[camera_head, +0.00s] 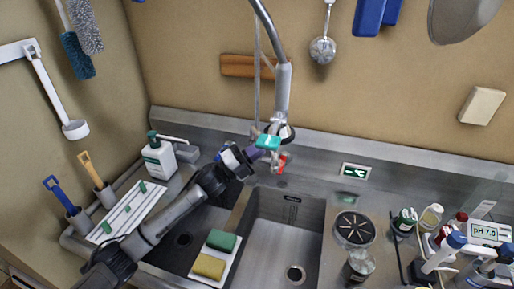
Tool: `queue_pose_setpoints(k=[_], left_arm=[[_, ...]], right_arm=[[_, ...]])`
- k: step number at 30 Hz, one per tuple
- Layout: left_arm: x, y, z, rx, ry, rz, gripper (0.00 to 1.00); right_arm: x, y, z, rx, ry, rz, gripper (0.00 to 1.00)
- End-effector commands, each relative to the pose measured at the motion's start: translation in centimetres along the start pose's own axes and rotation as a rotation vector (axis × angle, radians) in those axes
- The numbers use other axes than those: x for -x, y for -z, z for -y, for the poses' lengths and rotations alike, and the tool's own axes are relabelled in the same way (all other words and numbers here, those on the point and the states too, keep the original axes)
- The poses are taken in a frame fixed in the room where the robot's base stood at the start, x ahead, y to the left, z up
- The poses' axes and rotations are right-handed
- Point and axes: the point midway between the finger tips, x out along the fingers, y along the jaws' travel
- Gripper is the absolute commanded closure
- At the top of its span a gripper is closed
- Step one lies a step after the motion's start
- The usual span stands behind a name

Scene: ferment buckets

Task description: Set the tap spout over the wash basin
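The tap (283,90) is a grey spring-like neck with a metal spray head, hanging down over the back of the sink. A teal piece (268,142) sits at its lower end, with a small red piece (283,163) just below. My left gripper (256,154) is at this lower end, close beside or touching the teal piece. Its fingers are too small and covered to show whether they are open or shut. There are two basins: a dark left basin (183,240), partly hidden by my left arm, and a bright right basin (278,235) with a drain. My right gripper is not in view.
A white tray with a green and a yellow sponge (209,266) spans the divider's front. A white soap bottle (158,156) and a drying rack (126,212) stand left. A round rinser (354,228), bottles and a pH meter (483,232) crowd the right counter.

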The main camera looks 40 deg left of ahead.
Motion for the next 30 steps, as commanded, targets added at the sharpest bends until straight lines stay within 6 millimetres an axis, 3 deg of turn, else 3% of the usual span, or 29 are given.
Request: queue_pose_setpoints(k=[12,20,30], left_arm=[[-0.2,0.0,-0.1,0.000,0.000,0.000,1.00],[-2.1,0.6,-1.0,0.000,0.001,0.000,1.00],[-2.0,0.8,-1.1,0.002,-0.001,-0.002,1.00]], right_arm=[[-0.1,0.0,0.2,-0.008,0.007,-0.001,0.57],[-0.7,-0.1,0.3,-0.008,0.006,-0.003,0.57],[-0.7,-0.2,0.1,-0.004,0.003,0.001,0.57]])
